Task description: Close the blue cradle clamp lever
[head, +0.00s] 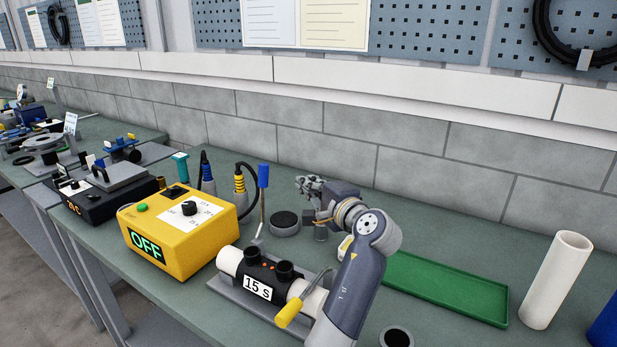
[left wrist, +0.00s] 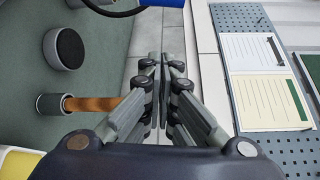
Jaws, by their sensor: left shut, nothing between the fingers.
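The blue lever (head: 263,176) stands upright on a thin metal rod behind the cradle (head: 232,291). The cradle holds a white pipe (head: 229,261) with a black coupler (head: 250,268) labelled "15 s". A yellow-handled lever (head: 290,312) leans low across the front right of the pipe. My left gripper (head: 308,186) is to the right of the blue handle, apart from it, above the bench. In the left wrist view its fingers (left wrist: 164,64) are together with nothing between them. My right gripper is not in view.
A yellow control box (head: 172,242) reading "OFF" stands left of the cradle. A black-topped round puck (head: 285,222) sits behind the pipe. A green tray (head: 445,287) and an upright white tube (head: 556,280) are to the right. The grey block wall (head: 290,137) closes off the back.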

